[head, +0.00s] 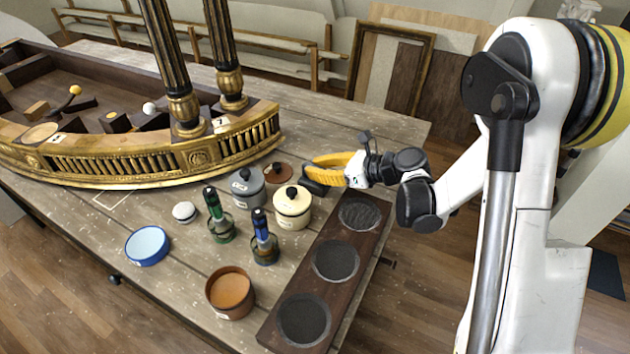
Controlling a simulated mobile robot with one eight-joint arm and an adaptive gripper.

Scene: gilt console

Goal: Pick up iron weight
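No object is clearly marked as the iron weight. The likeliest by colour is a dark grey cylinder (248,193) with a black knob, standing upright on the worn wooden table. A cream cylinder (292,212) with a black knob stands to its right, and a lower reddish-brown one (275,174) is just behind. My gripper (314,182), with yellow fingers and dark tips, is low over the table, right of these cylinders and apart from the grey one. The fingers overlap in this view, so their opening and anything between them cannot be made out.
A dark wooden board (322,288) with three round recesses lies along the right edge. Green (219,222) and blue (264,240) handled items stand upright in front. A gilt console (160,162) fills the back left.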

